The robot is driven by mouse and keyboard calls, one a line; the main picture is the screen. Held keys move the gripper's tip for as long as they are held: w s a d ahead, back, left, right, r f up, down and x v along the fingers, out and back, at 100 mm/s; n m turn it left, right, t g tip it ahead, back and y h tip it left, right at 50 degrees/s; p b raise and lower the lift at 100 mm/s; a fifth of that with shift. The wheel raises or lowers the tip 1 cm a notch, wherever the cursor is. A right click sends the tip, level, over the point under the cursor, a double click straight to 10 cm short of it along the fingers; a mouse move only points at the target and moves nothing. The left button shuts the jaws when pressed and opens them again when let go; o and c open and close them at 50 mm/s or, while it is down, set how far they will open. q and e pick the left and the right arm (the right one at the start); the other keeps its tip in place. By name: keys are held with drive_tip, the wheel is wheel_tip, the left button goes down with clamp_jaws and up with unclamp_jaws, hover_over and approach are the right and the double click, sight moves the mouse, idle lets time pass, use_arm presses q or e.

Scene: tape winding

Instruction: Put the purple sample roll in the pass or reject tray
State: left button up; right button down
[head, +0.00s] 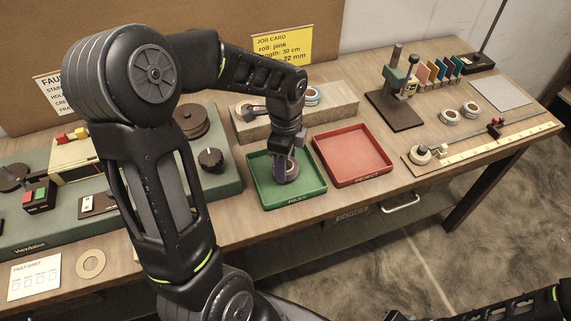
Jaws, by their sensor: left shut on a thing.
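My left gripper (287,155) points down over the green pass tray (310,194). It is shut on the purple sample roll (287,171), which is inside the tray's walls as seen from here. I cannot tell whether the roll touches the tray floor. The gripper's fingers hide part of the roll. The red reject tray (351,154) stands just right of the green tray and is empty. My right arm shows only at the lower right edge, and its gripper is not clearly visible.
Behind the trays a wooden block (334,105) holds rolls. A green winding machine (222,183) stands left. A dark stand (398,108), loose rolls (470,110) and a measuring rule (500,142) lie right. A yellow job card (283,46) is behind.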

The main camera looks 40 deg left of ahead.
use_arm(q)
drive_tip(key=shift+f, duration=0.75)
drive_tip(key=shift+f, duration=0.25)
drive_tip(key=o, duration=1.3)
drive_tip(key=shift+r, duration=0.1)
drive_tip(key=shift+r, duration=0.1)
wheel_tip(320, 180, up, 12)
drive_tip(key=shift+r, duration=0.1)
